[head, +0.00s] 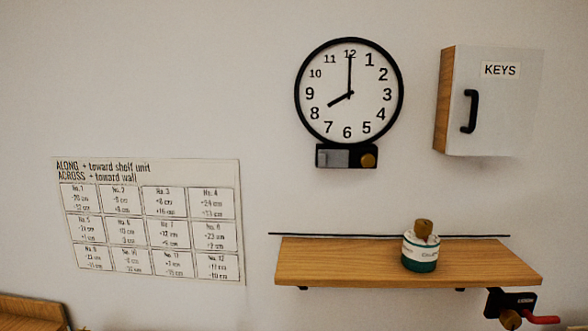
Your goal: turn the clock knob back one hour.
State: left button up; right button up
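A round wall clock (349,92) with a black rim and white face hangs at the upper middle right. Its short hand points at 8 and its long hand at 12. A black box (347,156) sits directly under the clock. It carries a grey block (333,158) on its left and a round brass-coloured knob (368,160) on its right. Neither of my grippers shows in the head view, and nothing touches the knob.
A wooden wall shelf (330,262) below the clock holds a white and green jar (420,250) with a brown top. A KEYS cabinet (495,105) with a black handle hangs to the right. A red-handled black fitting (515,306) is under the shelf's right end. A printed chart (150,220) is on the left wall.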

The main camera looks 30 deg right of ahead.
aim_at(368, 160)
jog(key=z, duration=1.3)
